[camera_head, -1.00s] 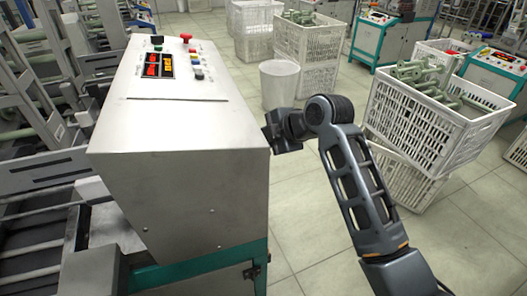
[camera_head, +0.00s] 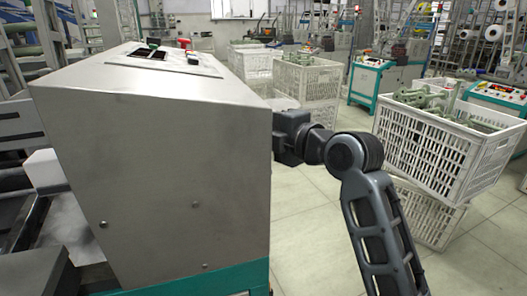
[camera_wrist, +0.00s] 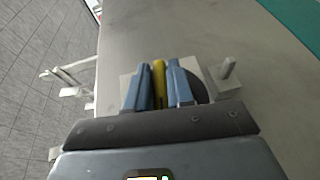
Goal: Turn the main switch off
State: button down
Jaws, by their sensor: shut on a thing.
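The main switch (camera_wrist: 159,84) shows in the wrist view as a yellow handle in front of a dark round disc on a pale plate. The plate sits on the grey metal wall of the machine cabinet (camera_wrist: 150,30). My gripper (camera_wrist: 159,88) has its two blue fingers closed on either side of the yellow handle. In the head view my gripper (camera_head: 284,140) is at the right side of the cabinet (camera_head: 160,160). Its fingertips and the switch are hidden there behind the cabinet's edge. The handle's exact turn angle is hard to tell.
A pale peg (camera_wrist: 228,70) sticks out beside the switch in the wrist view. The control panel (camera_head: 160,57) with a red button (camera_head: 184,43) is on the cabinet top. White crates (camera_head: 430,150) stand to the right of my arm. The tiled floor between is clear.

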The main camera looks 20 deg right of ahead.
jog(key=shift+a+n+t+b, duration=0.3)
jog(key=shift+t+b, duration=0.5)
jog(key=shift+b, duration=1.15)
jog(key=c, duration=1.1)
grip_release()
jog(key=shift+s+d, duration=0.1)
jog(key=shift+d, duration=0.05)
jog(key=shift+s+d, duration=0.15)
jog(key=shift+s, duration=0.15)
jog(key=v, duration=0.7)
